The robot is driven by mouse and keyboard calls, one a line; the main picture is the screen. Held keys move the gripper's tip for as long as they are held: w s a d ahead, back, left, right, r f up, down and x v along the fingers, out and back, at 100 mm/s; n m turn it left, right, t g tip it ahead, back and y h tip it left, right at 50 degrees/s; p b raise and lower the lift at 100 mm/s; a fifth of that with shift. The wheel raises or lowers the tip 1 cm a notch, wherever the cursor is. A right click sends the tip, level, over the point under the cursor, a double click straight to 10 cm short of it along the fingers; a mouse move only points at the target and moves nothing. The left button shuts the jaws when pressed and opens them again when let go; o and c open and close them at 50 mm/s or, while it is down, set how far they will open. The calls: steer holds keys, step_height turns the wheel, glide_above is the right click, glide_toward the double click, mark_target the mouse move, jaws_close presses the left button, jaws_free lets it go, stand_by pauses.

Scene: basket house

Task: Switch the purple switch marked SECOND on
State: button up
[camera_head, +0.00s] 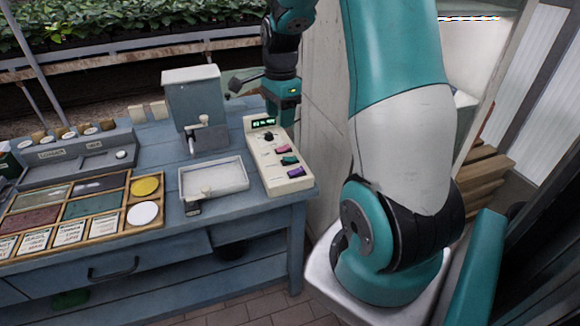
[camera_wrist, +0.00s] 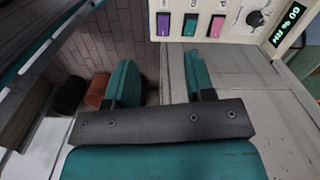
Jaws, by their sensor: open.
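The purple switch (camera_head: 296,172) is the switch nearest the front end of a cream control box (camera_head: 262,178) on the blue bench. It also shows at the top of the wrist view (camera_wrist: 163,24), with a teal switch (camera_wrist: 190,25) and a pink switch (camera_wrist: 216,26) in a row to its right. The label by the purple switch is cut off or too small to read, and I cannot tell its on or off position. My gripper (camera_wrist: 162,80) is open and empty, its two teal fingers apart. In the head view it hangs over the back end of the box.
A black knob (camera_head: 269,137) and a lit display (camera_head: 263,122) are at the box's back end. A white tray (camera_head: 213,178) and a grey dispenser (camera_head: 193,98) stand left of it. A divided wooden tray (camera_head: 130,203) lies further left. A pale wall (camera_head: 322,100) rises to the right.

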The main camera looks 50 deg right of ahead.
mark_target(291, 173)
steer(key=d+f, duration=0.1)
steer(key=f, duration=0.5)
steer(key=d+f+m+p, duration=0.1)
steer(key=f, duration=0.5)
steer(key=d+f+m, duration=0.1)
steer(key=f, duration=0.5)
steer(key=shift+s+d+f, duration=0.1)
steer(key=shift+s+f, duration=0.2)
steer(key=shift+s, duration=0.1)
